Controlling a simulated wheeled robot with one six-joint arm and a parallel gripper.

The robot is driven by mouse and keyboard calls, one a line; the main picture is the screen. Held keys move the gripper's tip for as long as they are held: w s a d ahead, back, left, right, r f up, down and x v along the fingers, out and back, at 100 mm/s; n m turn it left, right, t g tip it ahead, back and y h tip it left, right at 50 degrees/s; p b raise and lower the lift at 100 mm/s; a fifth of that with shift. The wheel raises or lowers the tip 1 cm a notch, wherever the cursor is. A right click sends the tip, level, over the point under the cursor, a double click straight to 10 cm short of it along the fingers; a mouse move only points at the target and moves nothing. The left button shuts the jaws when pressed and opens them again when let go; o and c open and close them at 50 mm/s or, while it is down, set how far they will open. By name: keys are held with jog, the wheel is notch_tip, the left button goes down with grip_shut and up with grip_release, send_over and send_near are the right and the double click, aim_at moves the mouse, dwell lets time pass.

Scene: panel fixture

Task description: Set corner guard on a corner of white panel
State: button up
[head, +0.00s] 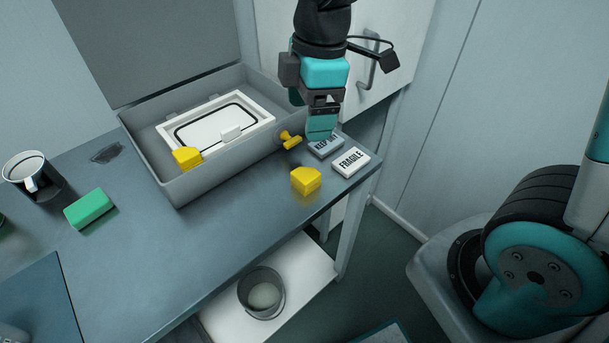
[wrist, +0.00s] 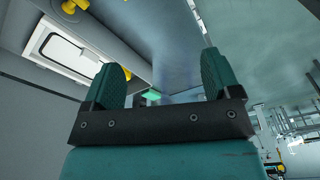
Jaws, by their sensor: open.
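The white panel (head: 253,107) lies in a grey open box, with a dark outline and a white block on its face. It also shows in the wrist view (wrist: 62,50). One yellow corner guard (head: 187,157) sits at the panel's near-left corner; its exact seating is unclear. Another yellow corner guard (head: 306,181) lies loose on the table in front of the box. My gripper (head: 321,129) points down beside the box's right end, over or just behind the KEEP DRY block, right of and behind the loose guard. In the wrist view its fingers (wrist: 162,78) are apart with nothing between them.
The grey box (head: 182,187) has a yellow knob (head: 291,140) on its right wall. A KEEP DRY block (head: 326,146) and a FRAGILE block (head: 350,162) lie near the table's right edge. A green block (head: 89,208) and a mug (head: 29,171) stand left. The table's front middle is clear.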

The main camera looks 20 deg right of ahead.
jog(key=w+d+f+n+h, duration=0.1)
jog(key=w+d+f+n, duration=0.1)
jog(key=w+f+n, duration=0.25)
send_over(304, 174)
notch_tip(304, 174, down, 11)
jog(key=shift+d+r, duration=0.1)
jog(key=shift+r, duration=0.05)
jog(key=shift+f+p, duration=0.45)
jog(key=shift+f, duration=2.45)
jog(key=c, duration=1)
jog(key=shift+r, duration=0.1)
notch_tip(304, 174, up, 20)
